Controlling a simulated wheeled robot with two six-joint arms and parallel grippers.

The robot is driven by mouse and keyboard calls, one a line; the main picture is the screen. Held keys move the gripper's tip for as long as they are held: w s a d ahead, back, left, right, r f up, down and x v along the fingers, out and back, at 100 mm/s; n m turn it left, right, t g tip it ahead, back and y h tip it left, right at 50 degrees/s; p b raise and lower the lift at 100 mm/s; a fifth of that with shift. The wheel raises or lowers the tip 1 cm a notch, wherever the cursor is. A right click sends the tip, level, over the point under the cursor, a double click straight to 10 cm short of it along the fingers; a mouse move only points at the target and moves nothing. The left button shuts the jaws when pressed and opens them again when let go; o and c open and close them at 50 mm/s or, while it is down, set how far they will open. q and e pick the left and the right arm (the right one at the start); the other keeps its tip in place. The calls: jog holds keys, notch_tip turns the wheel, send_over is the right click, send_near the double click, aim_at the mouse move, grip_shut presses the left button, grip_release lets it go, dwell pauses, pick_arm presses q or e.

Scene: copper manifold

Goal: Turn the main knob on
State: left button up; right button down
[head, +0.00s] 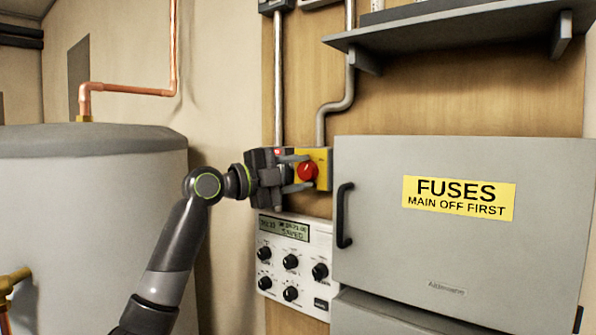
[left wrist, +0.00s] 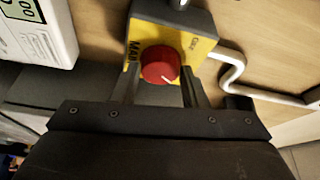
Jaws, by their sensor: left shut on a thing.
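The main knob (head: 308,171) is a round red knob on a yellow-fronted switch box (head: 322,158) on the wooden board. In the left wrist view the red knob (left wrist: 160,65) shows a short white mark on its face, and part of the word "MAIN" stands on the yellow plate (left wrist: 203,48). My left gripper (head: 297,173) has its fingers at the knob, one above and one below. In the left wrist view the fingers (left wrist: 160,88) stand on both sides of the knob, shut on it. My right gripper is not in view.
A white control panel (head: 295,236) with a display and several black knobs is below the switch box. The grey fuse cabinet (head: 455,250), with a black handle (head: 344,215), stands close on the right. A grey shelf (head: 450,27) is above. A large tank (head: 90,220) is at left.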

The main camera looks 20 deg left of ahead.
pick_arm(q)
jog(key=shift+m+g+p, duration=0.35)
jog(key=shift+m+g, duration=0.05)
jog(key=shift+m, duration=0.6)
jog(key=shift+y, duration=0.3)
jog(key=o, duration=1)
jog(key=shift+c, duration=0.2)
jog(key=b+v, duration=0.7)
jog(key=v, duration=1)
jog(key=shift+a, duration=0.2)
jog(key=shift+f, duration=0.15)
